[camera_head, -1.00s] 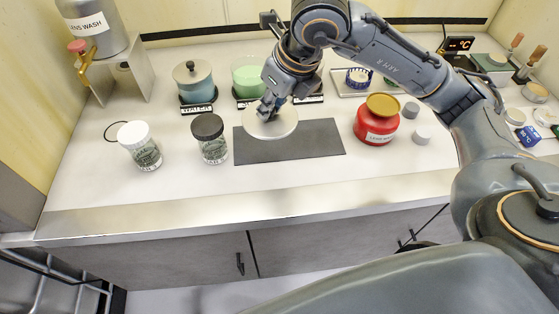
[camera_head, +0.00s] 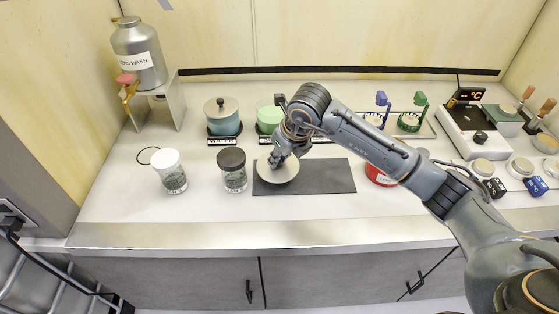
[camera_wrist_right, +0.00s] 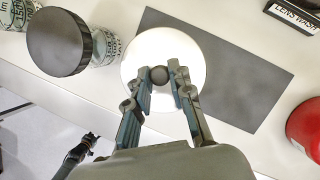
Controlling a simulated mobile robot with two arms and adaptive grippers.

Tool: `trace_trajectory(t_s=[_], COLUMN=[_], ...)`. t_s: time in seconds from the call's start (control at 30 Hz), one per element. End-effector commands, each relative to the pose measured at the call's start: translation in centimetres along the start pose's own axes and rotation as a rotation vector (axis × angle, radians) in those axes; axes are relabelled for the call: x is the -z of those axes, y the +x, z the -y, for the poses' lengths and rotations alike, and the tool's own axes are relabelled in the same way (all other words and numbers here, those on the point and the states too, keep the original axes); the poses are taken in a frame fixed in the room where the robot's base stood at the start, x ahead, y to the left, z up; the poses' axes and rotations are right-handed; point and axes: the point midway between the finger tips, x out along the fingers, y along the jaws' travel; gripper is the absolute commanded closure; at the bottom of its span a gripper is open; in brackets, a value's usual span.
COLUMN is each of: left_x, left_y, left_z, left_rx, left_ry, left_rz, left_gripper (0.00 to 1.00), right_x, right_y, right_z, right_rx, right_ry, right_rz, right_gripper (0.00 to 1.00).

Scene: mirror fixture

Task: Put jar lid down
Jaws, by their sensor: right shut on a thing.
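The jar lid is a pale round disc (camera_head: 283,175) with a small dark knob, over the left part of a dark grey mat (camera_head: 325,177). My right gripper (camera_head: 277,158) comes down on it from above. In the right wrist view the two fingers (camera_wrist_right: 160,76) are shut on the knob, and the white lid (camera_wrist_right: 165,45) spreads around them, covering part of the mat (camera_wrist_right: 235,75). The lid looks level. I cannot tell whether its underside touches the mat.
A dark-lidded jar (camera_head: 233,170) stands close left of the mat, a white-lidded jar (camera_head: 170,171) further left. A red jar (camera_head: 377,176) stands to the right, partly behind my arm. Lidded pots (camera_head: 222,117) stand behind. The mat's right part is clear.

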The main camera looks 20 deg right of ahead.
Motion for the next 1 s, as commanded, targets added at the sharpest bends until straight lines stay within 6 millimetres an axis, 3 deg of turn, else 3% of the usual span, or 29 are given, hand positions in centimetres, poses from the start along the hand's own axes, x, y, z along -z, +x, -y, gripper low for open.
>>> trace_trajectory(t_s=[0.27,0.5,0.87,0.9,1.0], left_x=[-0.4,-0.1,0.1,0.2,0.3], left_y=[-0.9,-2.5,-1.9,-2.0,-2.1], left_z=[-0.1,-0.1,0.0,0.0,0.0], left_rx=[-0.001,-0.001,-0.001,-0.001,-0.001], left_ry=[0.000,0.000,0.000,0.000,0.000], left_rz=[0.008,0.006,0.001,0.000,-0.001], left_gripper=[0.60,0.60,0.60,0.60,0.60], right_x=[-0.4,0.7,0.9,0.8,0.8], right_y=[2.5,5.0,5.6,5.5,5.5], right_z=[1.2,1.1,1.1,1.1,1.1], right_rx=[0.000,-0.001,0.000,0.000,0.000], right_ry=[0.001,-0.001,-0.001,-0.001,0.000], right_rz=[-0.003,-0.001,0.001,0.001,0.000], right_gripper=[1.00,1.00,1.00,0.73,0.56])
